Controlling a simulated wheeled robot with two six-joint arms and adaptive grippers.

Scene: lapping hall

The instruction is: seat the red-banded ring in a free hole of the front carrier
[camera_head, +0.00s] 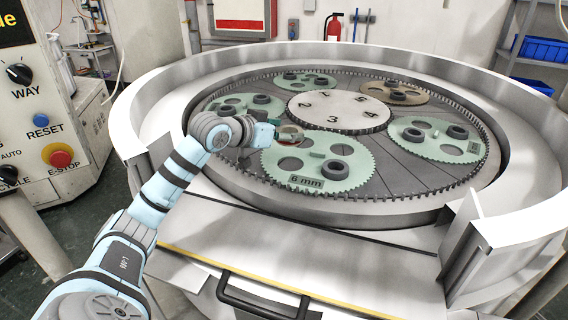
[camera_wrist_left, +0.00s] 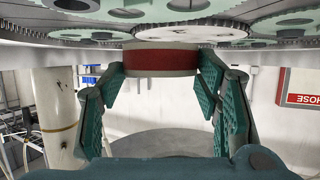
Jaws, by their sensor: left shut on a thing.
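The red-banded ring (camera_head: 291,134) is held by my left gripper (camera_head: 279,136), over the far left part of the front carrier. In the left wrist view the ring (camera_wrist_left: 160,62) shows its red band between the two fingers (camera_wrist_left: 163,76); that view is upside down. Whether the ring touches the carrier cannot be told. The front carrier (camera_head: 361,181) is a green toothed disc marked "6 mm". A dark ring (camera_head: 335,170) sits in its right part. Open holes show at its left (camera_head: 290,164) and far right (camera_head: 342,149). The gripper hides its far left part. My right gripper is not in view.
Other carriers lie around the central numbered disc (camera_head: 338,109): green ones at right (camera_head: 440,150), left and back, and a brown one (camera_head: 402,86), several holding dark rings. A high metal rim (camera_head: 150,110) surrounds the plate. A control panel (camera_head: 35,110) stands at left.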

